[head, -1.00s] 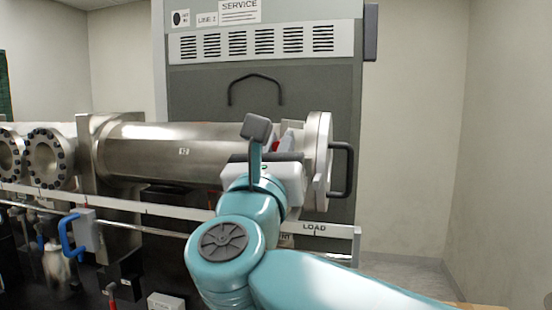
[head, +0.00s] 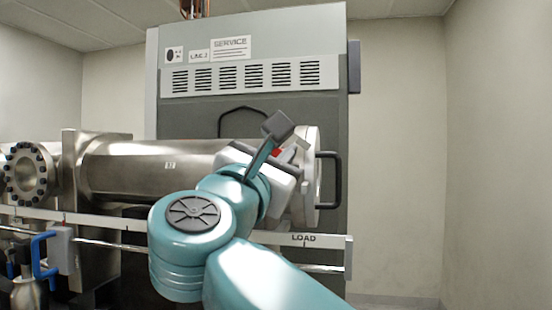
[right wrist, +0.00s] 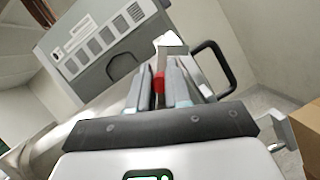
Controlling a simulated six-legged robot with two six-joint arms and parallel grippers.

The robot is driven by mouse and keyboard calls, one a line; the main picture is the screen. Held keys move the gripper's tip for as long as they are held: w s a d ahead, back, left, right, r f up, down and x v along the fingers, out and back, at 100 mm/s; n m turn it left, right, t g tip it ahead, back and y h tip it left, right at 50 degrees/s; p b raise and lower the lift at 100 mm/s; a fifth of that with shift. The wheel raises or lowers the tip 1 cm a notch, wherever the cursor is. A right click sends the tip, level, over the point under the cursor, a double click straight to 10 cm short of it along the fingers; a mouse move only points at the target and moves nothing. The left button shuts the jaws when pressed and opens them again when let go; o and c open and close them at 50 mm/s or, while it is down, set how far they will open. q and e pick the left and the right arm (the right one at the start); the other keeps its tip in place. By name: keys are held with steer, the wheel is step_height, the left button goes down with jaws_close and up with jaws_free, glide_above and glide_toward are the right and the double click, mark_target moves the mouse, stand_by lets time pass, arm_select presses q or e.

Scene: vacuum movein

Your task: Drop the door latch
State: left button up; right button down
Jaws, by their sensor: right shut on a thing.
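The door latch shows as a small red piece (right wrist: 159,88) between the fingers of my right gripper (right wrist: 160,90) in the right wrist view. The gripper is shut on it. A bit of the red also shows in the head view (head: 276,152), beside the round door flange (head: 313,170) at the right end of the steel chamber (head: 150,172). The door has a black handle (head: 335,180) on its right side. My right wrist and arm hide most of the latch and fingers in the head view. My left gripper is not in view.
A grey service cabinet (head: 185,125) stands behind the chamber. A rail with a LOAD label (head: 304,239) runs in front and below.

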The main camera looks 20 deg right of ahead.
steer(key=shift+f, duration=0.15)
steer(key=c, duration=1.1)
jaws_free()
steer(key=shift+a, duration=0.1)
steer(key=b+v, duration=0.5)
steer(key=v, duration=1.1)
steer(key=shift+s+b, duration=0.1)
steer(key=shift+b, duration=0.25)
